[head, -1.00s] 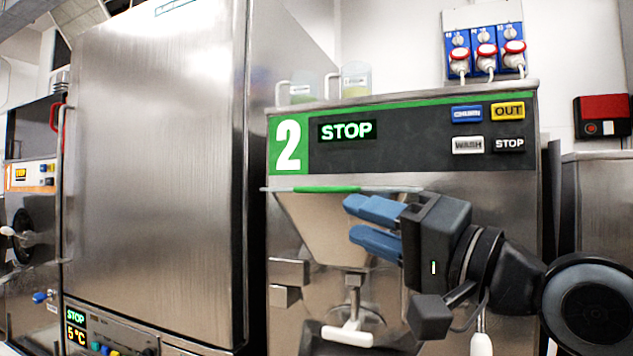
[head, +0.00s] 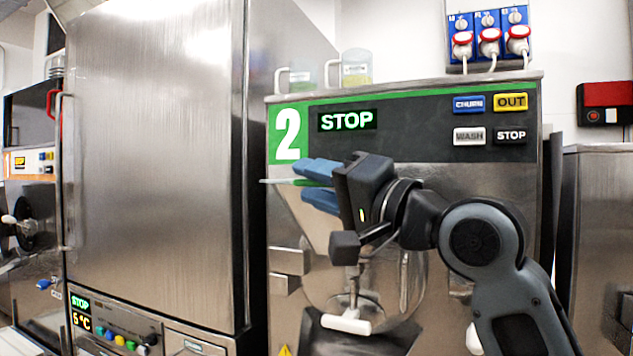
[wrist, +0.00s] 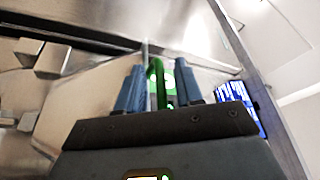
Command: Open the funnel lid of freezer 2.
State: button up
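Freezer 2 (head: 420,135) stands ahead, with a white 2 on green and a STOP display. Its funnel lid (head: 268,181) is a thin flat plate, level and closed over the pale funnel (head: 312,222). The lid's green handle (head: 302,182) is on its front edge, partly hidden by my fingers. My gripper (head: 312,184) is open, its blue fingers above and below the handle. The wrist view shows the green handle (wrist: 157,84) between the two fingers (wrist: 160,76), with gaps beside it. I cannot tell whether either finger touches it.
A tall steel cabinet (head: 155,170) stands close on the left. Below the funnel are a white-handled lever (head: 346,324) and steel brackets (head: 289,262). Containers (head: 355,68) stand on top of the freezer. Another steel unit (head: 600,220) is at the right.

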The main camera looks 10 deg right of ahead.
jog(key=shift+c, duration=0.3)
grip_shut()
dwell(0.3)
